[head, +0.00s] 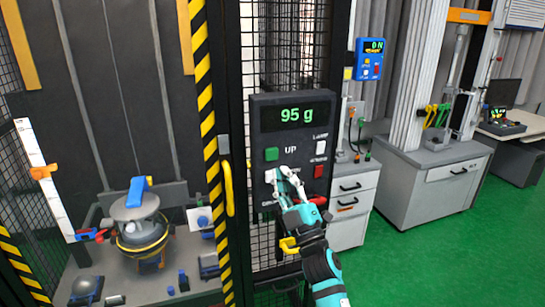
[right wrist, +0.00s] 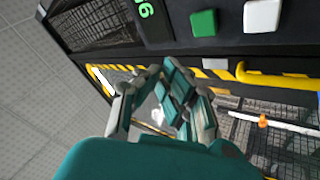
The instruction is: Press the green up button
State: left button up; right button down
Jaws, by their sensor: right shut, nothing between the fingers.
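The green up button (head: 271,154) is on the dark control panel (head: 258,130), left of the word UP and below the display. It also shows in the right wrist view (right wrist: 203,23) at the top. My right gripper (head: 283,175) is shut and empty in front of the panel's lower half, below the green button in the head view. It partly covers the white button (head: 269,177) under the green one. In the right wrist view the fingertips (right wrist: 168,78) appear apart from the green button. I cannot tell how far they are from the panel. My left gripper is not in view.
The panel also has a white lamp button (head: 321,147), a red button (head: 319,171) and a display (head: 295,116) reading 95 g. A yellow handle (head: 228,188) and a black-and-yellow striped post (head: 209,140) stand left of it. Green floor (head: 430,250) is clear at the right.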

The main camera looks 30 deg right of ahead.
aim_at(271, 154)
jog(key=shift+w+d+b, duration=0.3)
jog(key=shift+w+b, duration=0.1)
jog(key=shift+w, duration=0.8)
jog(key=shift+w+d+b, duration=0.25)
jog(key=shift+w+b, duration=0.1)
jog(key=shift+w, duration=0.9)
jog(key=shift+w+d+b, duration=0.3)
jog(key=shift+w+b, duration=0.1)
jog(key=shift+w, duration=0.8)
jog(key=shift+w, duration=0.1)
jog(key=shift+w+d, duration=0.1)
jog(key=shift+w, duration=0.25)
